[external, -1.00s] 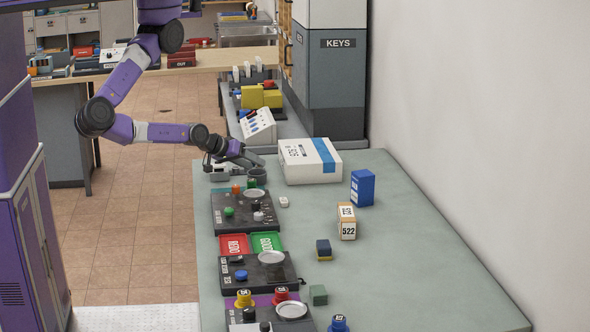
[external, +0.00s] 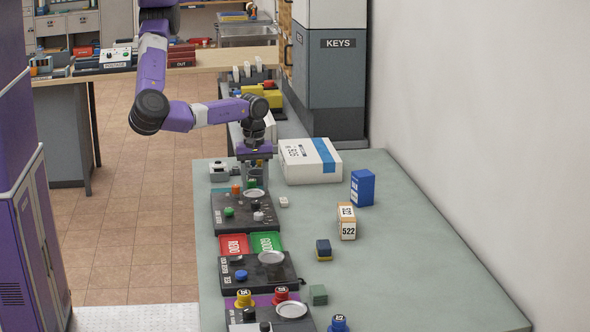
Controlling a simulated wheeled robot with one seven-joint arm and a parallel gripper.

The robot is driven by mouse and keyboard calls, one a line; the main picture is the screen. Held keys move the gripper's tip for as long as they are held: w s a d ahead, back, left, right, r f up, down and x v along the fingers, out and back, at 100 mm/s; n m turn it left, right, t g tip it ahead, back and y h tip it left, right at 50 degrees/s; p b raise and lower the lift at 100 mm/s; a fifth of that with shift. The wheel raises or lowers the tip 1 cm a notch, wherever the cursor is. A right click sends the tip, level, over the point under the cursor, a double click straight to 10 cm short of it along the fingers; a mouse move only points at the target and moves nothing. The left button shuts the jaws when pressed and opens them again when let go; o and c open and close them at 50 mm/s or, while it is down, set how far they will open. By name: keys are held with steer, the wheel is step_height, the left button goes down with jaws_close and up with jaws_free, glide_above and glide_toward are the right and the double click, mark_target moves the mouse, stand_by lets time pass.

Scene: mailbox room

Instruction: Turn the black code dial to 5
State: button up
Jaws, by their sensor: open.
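A white parcel with a blue stripe (external: 310,161) stands right of my gripper. A small grey-white device (external: 218,170) is to its left. Red (external: 234,245) and green (external: 267,242) trays lie between panels. Blocks stand mid-table; the right side of the table (external: 420,260) is clear.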

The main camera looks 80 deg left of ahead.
mark_target(255, 202)
steer(key=shift+f, duration=2.95)
steer(key=shift+c, duration=0.2)
jaws_close()
